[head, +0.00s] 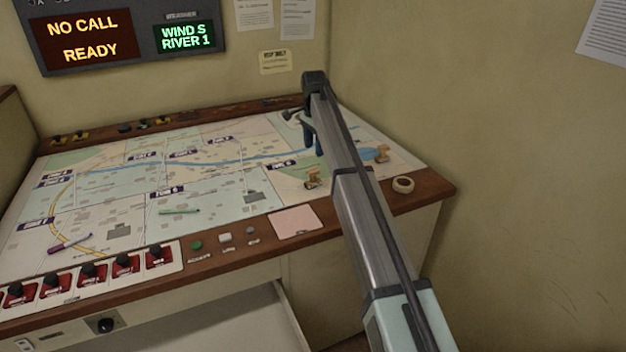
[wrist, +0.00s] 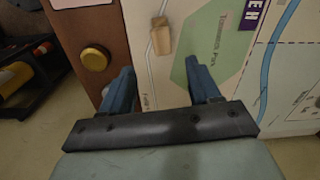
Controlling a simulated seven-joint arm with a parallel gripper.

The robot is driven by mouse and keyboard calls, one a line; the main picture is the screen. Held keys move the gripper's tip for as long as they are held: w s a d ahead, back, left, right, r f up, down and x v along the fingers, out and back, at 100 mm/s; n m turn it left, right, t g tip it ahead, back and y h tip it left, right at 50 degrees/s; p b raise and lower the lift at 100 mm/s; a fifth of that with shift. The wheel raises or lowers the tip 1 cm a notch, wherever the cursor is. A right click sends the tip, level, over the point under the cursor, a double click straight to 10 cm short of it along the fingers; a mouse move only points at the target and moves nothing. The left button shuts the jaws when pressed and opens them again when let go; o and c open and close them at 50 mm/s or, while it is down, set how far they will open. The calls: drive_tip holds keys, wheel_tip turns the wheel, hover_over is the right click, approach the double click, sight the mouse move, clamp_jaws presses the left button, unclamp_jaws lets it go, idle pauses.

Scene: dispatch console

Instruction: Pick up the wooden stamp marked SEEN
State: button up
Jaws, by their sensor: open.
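Two small wooden stamps stand on the map table in the head view. One stamp (head: 312,179) is near the front right of the map, and another stamp (head: 382,153) is at the right edge. I cannot read SEEN on either. My gripper (head: 312,143) is over the map, behind the nearer stamp in the picture, with its blue fingers pointing down. In the wrist view one wooden stamp (wrist: 160,38) shows beyond the open, empty fingers (wrist: 160,68), roughly between their lines.
A pink paper (head: 296,221) and several buttons and red switches line the front edge. A green pen (head: 179,211) and a purple marker (head: 70,244) lie on the map. A wall (head: 490,130) stands at the right.

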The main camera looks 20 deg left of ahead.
sight(313, 181)
drive_tip(key=shift+s+a+f, duration=0.15)
drive_tip(key=shift+a+f, duration=0.05)
drive_tip(key=shift+a, duration=0.15)
wheel_tip(313, 181, down, 13)
drive_tip(key=shift+d+f, duration=0.1)
drive_tip(key=shift+d, duration=0.05)
idle(0.4)
drive_tip(key=shift+c, duration=0.4)
drive_tip(key=c, duration=1)
drive_tip(key=shift+o, duration=0.2)
